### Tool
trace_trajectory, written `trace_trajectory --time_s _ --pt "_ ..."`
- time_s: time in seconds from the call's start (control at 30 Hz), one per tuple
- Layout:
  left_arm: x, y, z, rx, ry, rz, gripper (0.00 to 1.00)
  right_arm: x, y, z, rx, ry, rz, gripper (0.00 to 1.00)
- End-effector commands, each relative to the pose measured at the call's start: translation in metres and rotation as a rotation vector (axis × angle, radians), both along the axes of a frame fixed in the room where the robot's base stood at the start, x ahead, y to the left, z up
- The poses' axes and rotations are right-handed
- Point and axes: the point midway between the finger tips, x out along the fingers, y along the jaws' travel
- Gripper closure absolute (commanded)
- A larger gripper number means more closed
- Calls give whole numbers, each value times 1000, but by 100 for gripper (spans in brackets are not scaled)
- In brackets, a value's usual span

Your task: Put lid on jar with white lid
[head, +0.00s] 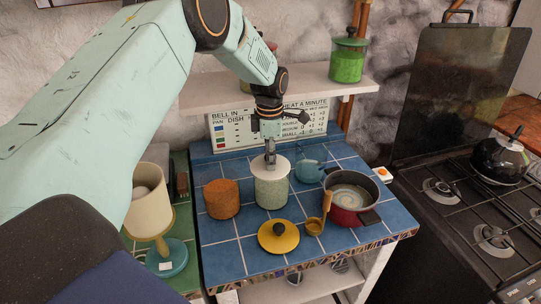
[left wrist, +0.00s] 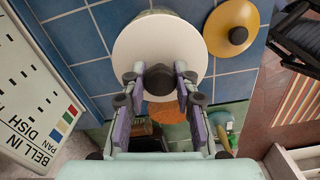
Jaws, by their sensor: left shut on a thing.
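The white lid (head: 270,167) is a round disc with a dark knob, level on or just above the mouth of the pale green speckled jar (head: 271,192). I cannot tell whether it touches the rim. The jar stands upright on the blue tiled counter (head: 225,250). My left gripper (head: 270,154) points down and is shut on the lid's knob. In the left wrist view the lid (left wrist: 160,38) spreads out beyond the gripper's fingers (left wrist: 160,84) and hides nearly all of the jar. My right gripper is in neither view.
An orange-brown canister (head: 221,199) stands close left of the jar. A yellow lid (head: 278,237) lies in front. A ladle (head: 315,226) and red pot (head: 349,197) are to the right, and a light blue teapot (head: 309,171) behind right. A shelf (head: 300,82) hangs above.

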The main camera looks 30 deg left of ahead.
Motion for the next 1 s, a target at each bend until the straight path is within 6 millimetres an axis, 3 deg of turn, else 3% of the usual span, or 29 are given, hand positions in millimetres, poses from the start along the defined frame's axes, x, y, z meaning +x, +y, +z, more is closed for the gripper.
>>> trace_trajectory --time_s 1.0 --pt "7 1 -5 0 0 0 100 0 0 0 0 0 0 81"
